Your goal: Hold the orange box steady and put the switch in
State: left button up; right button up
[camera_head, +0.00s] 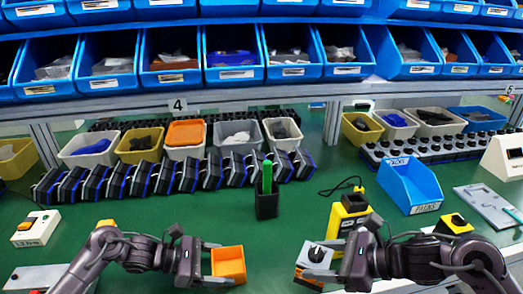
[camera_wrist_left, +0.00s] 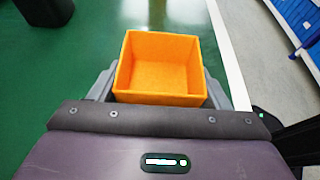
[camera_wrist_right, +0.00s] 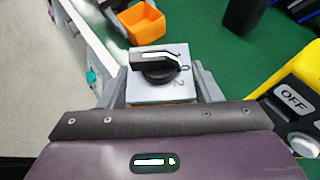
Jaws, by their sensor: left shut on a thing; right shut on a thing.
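The orange box (camera_head: 229,263) is an open, empty box near the table's front edge. My left gripper (camera_head: 212,265) is shut on it, and in the left wrist view the box (camera_wrist_left: 161,65) sits between the two fingers with its opening facing the camera. The rotary switch (camera_head: 315,262) has a grey-white plate and a black knob. My right gripper (camera_head: 322,262) is shut on it. In the right wrist view the switch (camera_wrist_right: 158,70) shows its knob and printed numbers. The switch is to the right of the box, with a gap between them.
A black holder (camera_head: 267,204) with a green item stands behind the gap. A yellow OFF button box (camera_head: 347,216) stands close behind my right gripper. A blue bin (camera_head: 411,184) is further right. Dark devices and small bins line the back. Green table between the grippers is clear.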

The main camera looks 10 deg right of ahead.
jog(key=w+a+r+n+g+y, duration=0.1)
jog(key=w+a+n+g, duration=0.2)
jog(key=a, duration=0.6)
jog(key=w+a+r+n+g+y, duration=0.1)
jog(key=w+a+n+g, duration=0.3)
jog(key=w+a, duration=0.2)
jog(key=shift+a, duration=1.4)
jog(key=shift+s, duration=0.1)
jog(key=shift+f, duration=1.05)
jog(key=shift+f, duration=0.1)
send_over(235, 271)
jog(key=shift+f, duration=2.4)
jog(key=o, duration=1.1)
jog(key=shift+o, duration=0.2)
jog(key=shift+f, duration=0.1)
